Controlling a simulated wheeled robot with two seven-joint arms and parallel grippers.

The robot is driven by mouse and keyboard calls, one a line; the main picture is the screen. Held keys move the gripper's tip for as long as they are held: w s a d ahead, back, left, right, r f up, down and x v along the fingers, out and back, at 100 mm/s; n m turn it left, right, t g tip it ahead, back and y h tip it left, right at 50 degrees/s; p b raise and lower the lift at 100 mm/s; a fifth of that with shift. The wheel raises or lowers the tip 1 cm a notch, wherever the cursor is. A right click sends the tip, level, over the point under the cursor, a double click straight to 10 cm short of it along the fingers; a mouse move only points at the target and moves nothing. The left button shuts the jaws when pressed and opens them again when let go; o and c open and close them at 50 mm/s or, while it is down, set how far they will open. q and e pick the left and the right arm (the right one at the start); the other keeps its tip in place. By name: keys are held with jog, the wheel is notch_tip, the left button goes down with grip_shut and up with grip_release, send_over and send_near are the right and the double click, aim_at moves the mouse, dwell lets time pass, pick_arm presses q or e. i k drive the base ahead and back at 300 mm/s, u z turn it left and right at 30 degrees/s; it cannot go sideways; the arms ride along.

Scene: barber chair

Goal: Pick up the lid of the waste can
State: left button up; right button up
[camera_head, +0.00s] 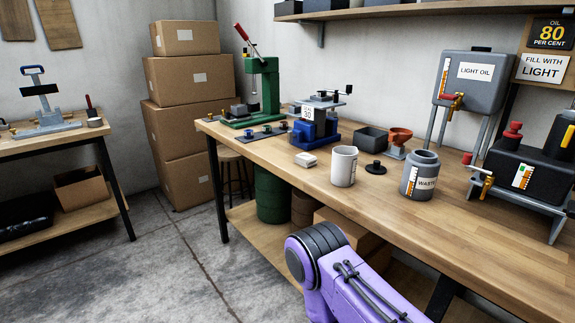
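The waste can (418,178) is a grey cylinder with a "WASTE" label and a measuring strip. It stands upright on the wooden workbench (470,235), right of the middle. A small flat black disc with a knob (376,168), looking like a lid, lies on the bench to the left of the can, apart from it. The can's top shows a grey rim; I cannot tell clearly what is inside. A purple arm link of mine is at the bottom, in front of the bench edge. Neither of my grippers is in view.
A white container (344,166) stands left of the black disc. A red funnel (400,136) and a dark open box (371,139) are behind. A black tank on a stand (530,172) is at the right. The bench front before the can is clear.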

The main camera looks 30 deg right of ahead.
aim_at(376, 168)
jog(key=u, duration=0.65)
jog(key=i, duration=1.2)
jog(key=z, duration=2.35)
